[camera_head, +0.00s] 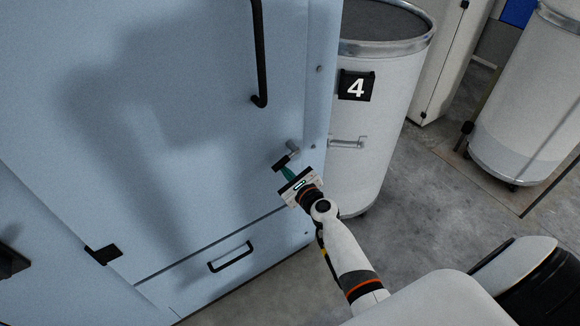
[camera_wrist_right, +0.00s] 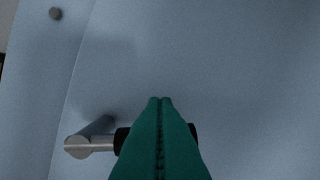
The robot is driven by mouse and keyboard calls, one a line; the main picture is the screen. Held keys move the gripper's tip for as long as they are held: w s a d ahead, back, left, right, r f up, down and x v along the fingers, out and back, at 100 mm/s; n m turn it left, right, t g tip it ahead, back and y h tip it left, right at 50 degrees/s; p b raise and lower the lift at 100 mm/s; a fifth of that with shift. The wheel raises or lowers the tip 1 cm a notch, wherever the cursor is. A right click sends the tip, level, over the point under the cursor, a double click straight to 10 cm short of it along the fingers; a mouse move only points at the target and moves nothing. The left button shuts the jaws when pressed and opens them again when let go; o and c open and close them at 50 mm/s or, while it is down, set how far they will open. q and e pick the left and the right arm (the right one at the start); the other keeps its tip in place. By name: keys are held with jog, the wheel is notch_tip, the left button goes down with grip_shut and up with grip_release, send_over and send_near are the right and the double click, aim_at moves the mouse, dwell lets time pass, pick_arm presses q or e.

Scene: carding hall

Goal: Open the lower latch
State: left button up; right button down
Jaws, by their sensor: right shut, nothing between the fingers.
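The lower latch (camera_head: 292,148) is a small metal post with a black grip, near the right edge of the pale blue cabinet door (camera_head: 200,110). In the right wrist view the latch's metal part (camera_wrist_right: 88,143) sits at lower left, with black ends of its grip showing on both sides of the fingers. My right gripper (camera_head: 286,172) has its green fingers shut together with nothing between them. In the wrist view the shut fingertips (camera_wrist_right: 160,100) overlap the black grip and hide its middle. I cannot tell whether they touch it. My left gripper is out of view.
A long black handle (camera_head: 259,60) is higher on the door. A drawer with a black pull (camera_head: 230,257) is below. A white drum (camera_head: 372,120) with a 4 label stands just right of the cabinet. Open concrete floor (camera_head: 430,200) lies further right.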

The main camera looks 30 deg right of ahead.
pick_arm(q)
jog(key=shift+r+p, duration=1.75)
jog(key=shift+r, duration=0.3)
pick_arm(e)
jog(key=shift+a+r+m+y, duration=0.25)
jog(key=shift+r+m, duration=0.3)
jog(key=shift+m, duration=0.4)
jog(key=shift+a+r+m+y, duration=0.15)
jog(key=shift+a+r+m, duration=0.15)
jog(key=shift+r+m, duration=0.45)
jog(key=shift+f+m, duration=0.2)
jog(key=shift+m, duration=0.1)
